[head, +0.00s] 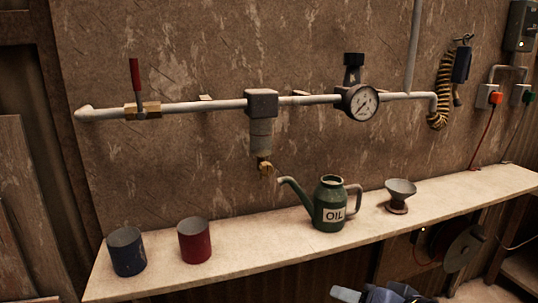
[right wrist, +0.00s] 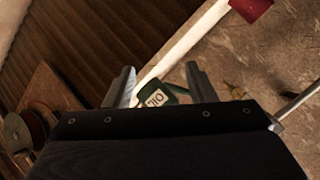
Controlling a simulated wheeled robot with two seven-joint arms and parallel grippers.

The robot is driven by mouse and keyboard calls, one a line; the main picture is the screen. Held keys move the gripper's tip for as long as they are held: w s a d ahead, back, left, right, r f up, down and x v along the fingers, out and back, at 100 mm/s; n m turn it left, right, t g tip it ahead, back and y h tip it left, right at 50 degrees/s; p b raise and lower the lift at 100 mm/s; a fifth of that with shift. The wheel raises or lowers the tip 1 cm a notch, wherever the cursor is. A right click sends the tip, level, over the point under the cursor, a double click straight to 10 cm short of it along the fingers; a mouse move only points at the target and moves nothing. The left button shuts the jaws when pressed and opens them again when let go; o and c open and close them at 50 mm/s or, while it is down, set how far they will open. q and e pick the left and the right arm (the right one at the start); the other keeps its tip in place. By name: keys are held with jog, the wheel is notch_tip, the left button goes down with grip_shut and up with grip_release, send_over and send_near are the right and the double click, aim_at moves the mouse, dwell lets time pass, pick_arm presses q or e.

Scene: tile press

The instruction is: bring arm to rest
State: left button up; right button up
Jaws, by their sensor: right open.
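My right gripper (right wrist: 161,69) is open, with its two grey fingers apart and nothing held between them. Beyond the fingers, the green oil can (right wrist: 174,95) on the shelf shows partly behind the gripper body. In the head view the oil can (head: 329,205) stands upright on the shelf with its spout to the left. A grey and dark blue part, apparently of my right arm, shows at the bottom edge of the head view, below the shelf front. My left gripper is in neither view.
The pale shelf (head: 270,240) carries a blue cup (head: 127,252), a red cup (head: 194,241) and a grey funnel (head: 399,194). Above run a pipe with a red-handled valve (head: 136,85), a filter (head: 261,120) and a gauge (head: 361,102). A reel (head: 462,247) hangs under the shelf.

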jog(key=s+d+f+n+g+h, duration=0.1)
jog(key=s+d+f+g, duration=0.15)
jog(key=s+f, duration=0.35)
jog(key=s+d+f+n+g+h, duration=0.1)
jog(key=s+d+f+g, duration=0.15)
jog(key=s+f, duration=0.4)
notch_tip(320, 180, up, 18)
jog(key=s+p, duration=0.1)
jog(key=p, duration=1.4)
jog(key=shift+d+f+p, duration=0.2)
jog(key=shift+d+p, duration=0.05)
jog(key=shift+p, duration=0.15)
